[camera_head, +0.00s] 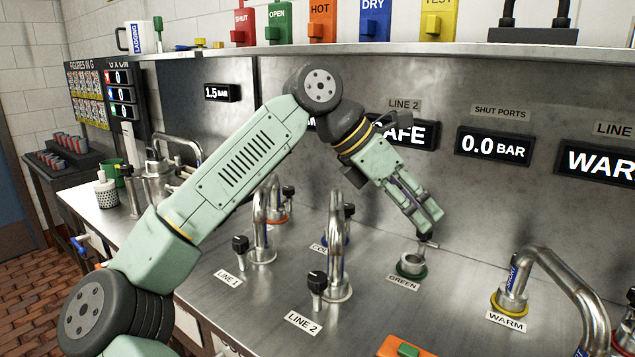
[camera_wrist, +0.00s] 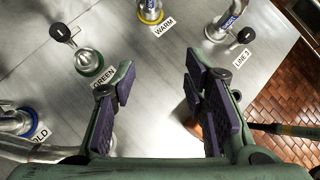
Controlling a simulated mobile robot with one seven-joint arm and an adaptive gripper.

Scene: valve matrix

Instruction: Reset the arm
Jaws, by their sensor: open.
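My arm (camera_head: 243,165) is pale green and reaches from the lower left up to a bent elbow, then down to the right. My gripper (camera_head: 429,220) is above the steel counter, close to the green-ringed port (camera_head: 411,266) labelled GREEN. In the wrist view my gripper (camera_wrist: 162,100) has its two purple-padded fingers well apart, with bare counter between them. Nothing is held. The green-ringed port (camera_wrist: 90,64) shows at the left in the wrist view, beside the left finger and apart from it.
Steel pipes stand at LINE 1 (camera_head: 262,225) and LINE 2 (camera_head: 337,255). A curved pipe (camera_head: 560,280) rises by the yellow-ringed WARM port (camera_head: 509,304). A shelf (camera_head: 400,48) with coloured boxes runs above. Display panels (camera_head: 493,146) line the back wall. An orange box (camera_head: 408,347) sits at the front edge.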

